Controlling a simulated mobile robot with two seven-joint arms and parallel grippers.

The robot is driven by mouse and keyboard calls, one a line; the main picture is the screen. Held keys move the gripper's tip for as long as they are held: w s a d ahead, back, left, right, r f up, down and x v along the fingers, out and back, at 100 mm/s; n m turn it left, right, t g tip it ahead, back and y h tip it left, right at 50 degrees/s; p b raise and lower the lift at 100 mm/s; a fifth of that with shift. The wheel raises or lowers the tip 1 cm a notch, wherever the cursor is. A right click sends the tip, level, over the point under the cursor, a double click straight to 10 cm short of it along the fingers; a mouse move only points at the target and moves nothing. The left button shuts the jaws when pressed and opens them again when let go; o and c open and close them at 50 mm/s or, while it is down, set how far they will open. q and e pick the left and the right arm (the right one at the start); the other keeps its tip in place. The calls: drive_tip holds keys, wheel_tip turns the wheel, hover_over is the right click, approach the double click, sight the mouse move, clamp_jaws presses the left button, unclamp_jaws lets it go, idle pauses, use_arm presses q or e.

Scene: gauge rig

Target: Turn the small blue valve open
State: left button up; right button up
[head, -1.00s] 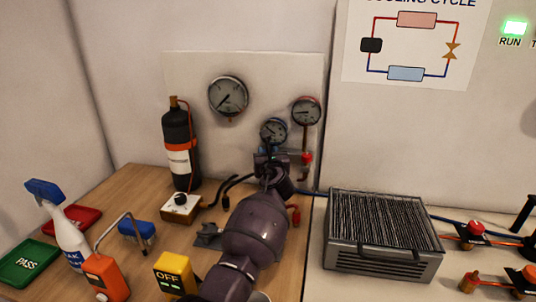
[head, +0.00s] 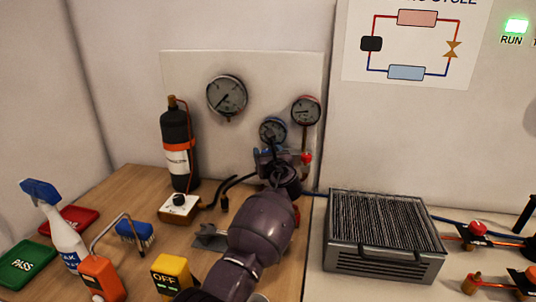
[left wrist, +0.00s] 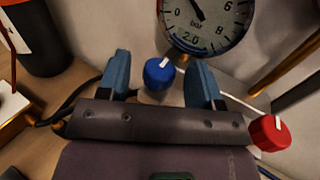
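The small blue valve (left wrist: 158,73) is a round blue knob with a white mark, just below a gauge in the left wrist view. The mark points up and slightly right. My left gripper (left wrist: 158,80) is open, with one blue finger on each side of the knob. A gap shows between the knob and each finger. In the head view my left gripper (head: 274,158) is in front of the small blue-rimmed gauge (head: 273,131) stand and hides the blue knob. My right gripper is not in view.
A red valve knob (left wrist: 269,133) is close to the right of my left gripper. A red-rimmed gauge (head: 306,110) and a large gauge (head: 227,95) are near. A black bottle (head: 178,145) and a white box with a black knob (head: 179,208) stand left. A finned unit (head: 380,235) is right.

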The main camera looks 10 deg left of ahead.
use_arm(q)
drive_tip(key=p+v, duration=0.2)
drive_tip(key=v, duration=0.9)
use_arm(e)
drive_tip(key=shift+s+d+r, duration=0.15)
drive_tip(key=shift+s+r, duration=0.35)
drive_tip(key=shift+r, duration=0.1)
use_arm(q)
drive_tip(key=shift+f, duration=0.1)
